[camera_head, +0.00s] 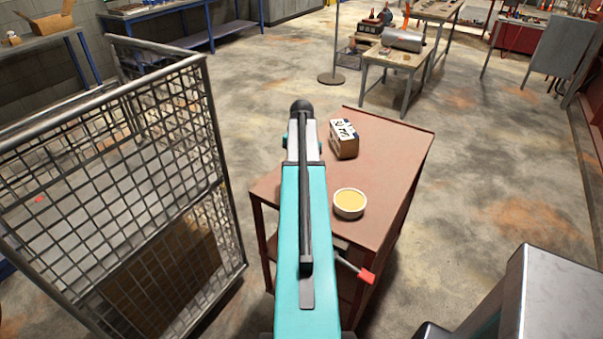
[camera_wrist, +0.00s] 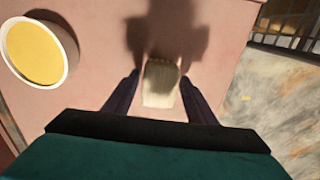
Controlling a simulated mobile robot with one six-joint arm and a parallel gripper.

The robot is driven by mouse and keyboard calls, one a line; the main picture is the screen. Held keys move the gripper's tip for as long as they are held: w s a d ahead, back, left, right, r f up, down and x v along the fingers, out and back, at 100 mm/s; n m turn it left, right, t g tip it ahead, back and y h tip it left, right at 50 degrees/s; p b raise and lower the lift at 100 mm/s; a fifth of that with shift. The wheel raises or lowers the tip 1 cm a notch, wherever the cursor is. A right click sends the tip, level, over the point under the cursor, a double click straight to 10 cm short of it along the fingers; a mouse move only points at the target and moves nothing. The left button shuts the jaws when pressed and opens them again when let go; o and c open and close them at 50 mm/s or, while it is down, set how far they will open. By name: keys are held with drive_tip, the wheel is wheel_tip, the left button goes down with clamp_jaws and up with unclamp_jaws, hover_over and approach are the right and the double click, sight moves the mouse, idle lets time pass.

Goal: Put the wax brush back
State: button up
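In the wrist view, a pale, short brush-like thing (camera_wrist: 162,86), likely the wax brush, shows over the reddish tabletop with a bristly far end. My gripper (camera_wrist: 161,78) has its two dark fingers apart, one on each side of it, with narrow gaps seeming to show. Whether it rests on the top cannot be told. A white bowl of yellow wax (camera_wrist: 36,52) stands to the left. In the head view, the wax bowl (camera_head: 349,204) is on the red-brown cart (camera_head: 395,150), right of my teal arm. My arm hides the brush and gripper there.
A small printed box (camera_head: 343,139) stands on the cart behind the bowl. A red-tipped handle (camera_head: 366,276) sticks out below the cart top. A wire mesh cage (camera_head: 207,130) stands close on the left.

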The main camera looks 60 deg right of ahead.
drive_tip(key=shift+o, duration=0.6)
drive_tip(key=shift+r, duration=0.25)
wheel_tip(320, 180, up, 12)
drive_tip(key=b, duration=0.2)
drive_tip(key=shift+b, duration=0.35)
idle(0.7)
